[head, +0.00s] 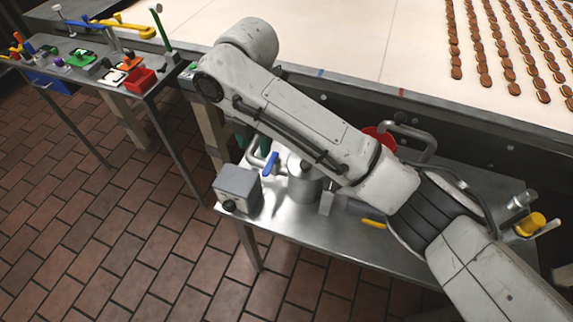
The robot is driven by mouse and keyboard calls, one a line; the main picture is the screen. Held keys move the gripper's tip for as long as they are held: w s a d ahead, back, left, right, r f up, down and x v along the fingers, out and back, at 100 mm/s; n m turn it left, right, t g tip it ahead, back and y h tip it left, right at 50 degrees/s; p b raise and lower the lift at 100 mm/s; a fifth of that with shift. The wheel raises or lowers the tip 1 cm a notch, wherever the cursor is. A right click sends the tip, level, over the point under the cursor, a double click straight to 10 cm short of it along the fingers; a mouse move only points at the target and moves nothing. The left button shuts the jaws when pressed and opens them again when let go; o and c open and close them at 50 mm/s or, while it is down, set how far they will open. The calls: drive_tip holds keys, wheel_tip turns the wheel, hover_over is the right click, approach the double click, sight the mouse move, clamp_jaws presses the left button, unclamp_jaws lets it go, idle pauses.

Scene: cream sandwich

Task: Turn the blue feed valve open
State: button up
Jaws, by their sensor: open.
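A blue handle (271,164), which looks like the feed valve's, stands at a slant on the low steel table, left of a steel cylinder (302,188) and behind a grey box. My pale arm crosses above the table from the lower right to an elbow at the upper middle. It covers part of the cylinder and whatever lies behind it. My gripper is not in view, so where it is relative to the valve cannot be seen. The valve's body and its pipe are partly hidden.
A grey box with a black knob (238,190) sits at the steel table's (290,232) left corner. A red disc (379,137) and bent pipe show behind my arm. A side table (147,92) with small coloured items stands left. A conveyor (350,30) carries rows of cookies behind.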

sight(266, 171)
drive_tip(key=shift+n+h, duration=0.3)
drive_tip(key=shift+n, duration=0.1)
drive_tip(key=f, duration=0.3)
drive_tip(key=d+f+p, duration=0.1)
drive_tip(key=f, duration=0.2)
drive_tip(key=w+f, duration=0.1)
drive_tip(key=f, duration=0.3)
drive_tip(key=shift+d+p, duration=0.3)
drive_tip(key=shift+d, duration=0.05)
drive_tip(key=shift+c, duration=0.3)
clamp_jaws()
